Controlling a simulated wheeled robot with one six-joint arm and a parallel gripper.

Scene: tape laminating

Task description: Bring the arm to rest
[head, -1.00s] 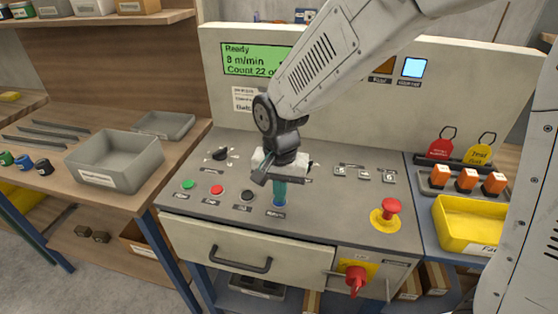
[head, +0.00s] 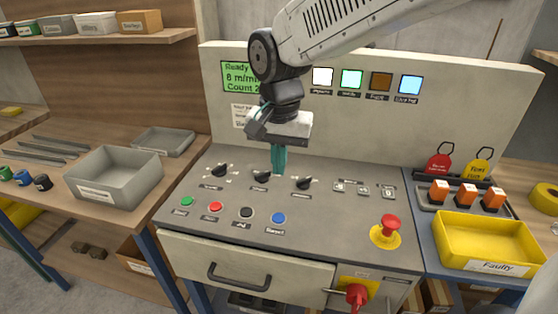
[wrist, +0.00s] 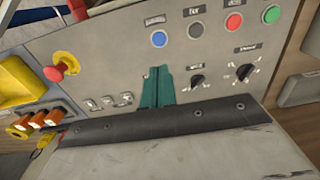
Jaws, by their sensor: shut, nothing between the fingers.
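My gripper (head: 278,160) hangs above the middle of the control panel (head: 330,230), its teal fingers pointing down, shut and empty. In the head view the fingertips overlap the area just behind the middle black knob (head: 261,176); whether they touch anything there cannot be told. The wrist view shows the teal fingers (wrist: 157,86) closed together over the panel. My arm reaches in from the upper right and covers part of the green display (head: 238,76).
The panel carries black knobs, a row of buttons with a blue one (head: 279,218), and a red emergency stop (head: 391,223). A yellow tray (head: 487,238) stands at right, a grey bin (head: 112,175) at left. A red switch (head: 356,294) protrudes in front.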

